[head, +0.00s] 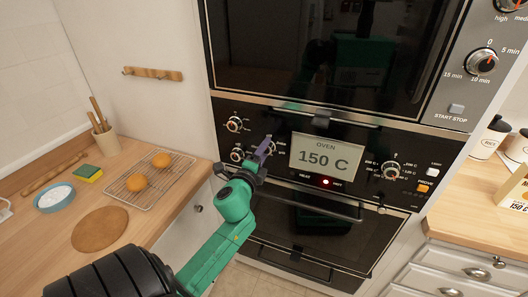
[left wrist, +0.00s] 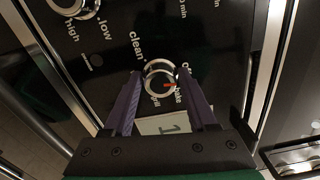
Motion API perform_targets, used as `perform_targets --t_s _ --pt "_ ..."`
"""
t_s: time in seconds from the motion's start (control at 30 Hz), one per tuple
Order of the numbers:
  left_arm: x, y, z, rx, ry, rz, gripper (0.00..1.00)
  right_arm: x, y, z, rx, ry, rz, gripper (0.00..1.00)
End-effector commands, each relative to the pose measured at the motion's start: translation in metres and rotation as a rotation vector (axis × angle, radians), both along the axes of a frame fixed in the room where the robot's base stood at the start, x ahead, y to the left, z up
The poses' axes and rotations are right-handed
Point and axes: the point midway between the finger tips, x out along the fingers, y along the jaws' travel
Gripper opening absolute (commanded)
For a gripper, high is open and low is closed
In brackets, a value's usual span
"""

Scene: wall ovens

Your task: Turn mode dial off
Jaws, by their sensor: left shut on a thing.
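The mode dial (left wrist: 160,78) is a round silver knob with a red pointer mark, on the black oven panel. In the left wrist view it sits between the two purple fingertips of my left gripper (head: 265,150), which is shut on it. The red mark points towards the "bake" label; "clean" and "grill" are also readable around the dial, and another label is partly hidden. In the head view my gripper covers most of the dial. My right gripper is not in view.
The oven display (head: 324,158) reads 150 C, with a red light (head: 325,182) lit below it. Other knobs (head: 234,124) sit close left of the gripper. A door handle (head: 310,200) runs below the panel. A wire rack (head: 150,180) stands on the left counter.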

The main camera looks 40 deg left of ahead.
Motion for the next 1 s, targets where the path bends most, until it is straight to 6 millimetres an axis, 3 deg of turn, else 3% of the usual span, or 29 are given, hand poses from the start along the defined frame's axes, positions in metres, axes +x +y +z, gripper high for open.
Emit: perform_targets --t_s 0.3,0.83,0.87,0.9,0.93,1.0 --pt "-0.0002 0.0005 -0.0005 -0.127 -0.045 0.002 0.02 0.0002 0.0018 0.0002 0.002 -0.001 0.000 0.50" --pt "-0.0001 0.0004 -0.0007 -0.153 -0.053 0.001 0.02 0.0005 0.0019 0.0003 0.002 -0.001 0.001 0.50" --pt "-0.0001 0.0004 -0.0007 -0.153 -0.053 0.001 0.65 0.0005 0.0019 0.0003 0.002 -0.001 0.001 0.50" --pt "-0.0001 0.0004 -0.0007 -0.152 -0.052 0.001 0.81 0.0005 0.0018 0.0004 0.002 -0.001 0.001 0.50" --pt "-0.0001 0.0003 -0.0008 -0.152 -0.052 0.001 0.87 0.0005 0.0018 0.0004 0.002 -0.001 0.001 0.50" --pt "-0.0001 0.0003 -0.0008 -0.152 -0.053 0.001 0.87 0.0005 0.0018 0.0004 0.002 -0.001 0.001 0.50"
